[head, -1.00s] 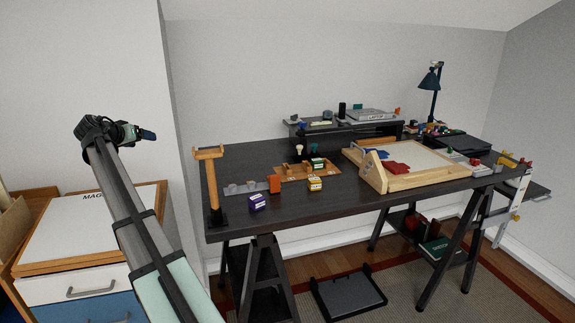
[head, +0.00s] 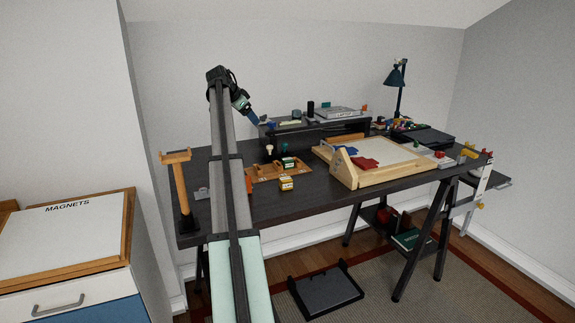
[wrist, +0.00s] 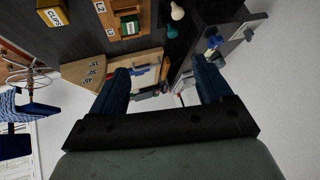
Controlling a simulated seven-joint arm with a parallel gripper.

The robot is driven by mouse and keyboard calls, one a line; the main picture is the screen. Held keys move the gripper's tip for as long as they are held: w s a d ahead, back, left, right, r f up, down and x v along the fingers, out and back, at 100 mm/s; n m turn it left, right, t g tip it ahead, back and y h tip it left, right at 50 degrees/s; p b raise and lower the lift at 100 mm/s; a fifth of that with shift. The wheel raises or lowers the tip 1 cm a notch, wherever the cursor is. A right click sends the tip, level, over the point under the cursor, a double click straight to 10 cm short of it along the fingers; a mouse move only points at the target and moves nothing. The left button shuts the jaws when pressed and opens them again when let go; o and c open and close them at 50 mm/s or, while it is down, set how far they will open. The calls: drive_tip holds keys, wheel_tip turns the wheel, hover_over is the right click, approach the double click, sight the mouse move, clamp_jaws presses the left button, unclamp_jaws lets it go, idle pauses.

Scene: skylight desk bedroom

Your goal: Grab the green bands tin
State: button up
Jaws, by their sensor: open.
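A small green tin (head: 288,162) sits at the back of a wooden tray (head: 262,176) on the dark desk. It also shows in the wrist view (wrist: 130,25), near the top edge, at the tray's compartments. Its lettering is too small to read, so I cannot confirm that it says bands. My gripper (head: 255,119) is above the desk's back-left part, up and to the left of the tin in the head view. In the wrist view its two blue fingers (wrist: 163,84) are spread apart with nothing held between them.
A yellow clips box (head: 286,183) stands in front of the tray. A cream knob (head: 269,149) and a dark teal knob (head: 284,147) stand close behind the tin. A raised shelf (head: 330,126) is behind. A wooden-framed board (head: 395,172) lies right; a wooden stand (head: 181,185) stands left.

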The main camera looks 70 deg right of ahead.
sight(287, 159)
drive_tip(key=s+d+f+y, duration=0.1)
drive_tip(key=s+d+f, duration=0.2)
drive_tip(key=f, duration=0.2)
drive_tip(key=s+d+f+m+y, duration=0.1)
drive_tip(key=s+d+f+y, duration=0.1)
drive_tip(key=f, duration=0.4)
drive_tip(key=s+d+f+m+g+y, duration=0.1)
drive_tip(key=s+d+f, duration=0.3)
drive_tip(key=d+f, duration=0.1)
drive_tip(key=shift+s+f, duration=0.2)
drive_tip(key=shift+f, duration=0.45)
drive_tip(key=shift+s+x, duration=0.2)
drive_tip(key=shift+x, duration=1.25)
drive_tip(key=shift+s+x, duration=0.15)
drive_tip(key=shift+x, duration=1.35)
drive_tip(key=shift+r, duration=0.1)
drive_tip(key=shift+c, duration=0.2)
drive_tip(key=c, duration=1)
drive_tip(key=shift+r, duration=0.1)
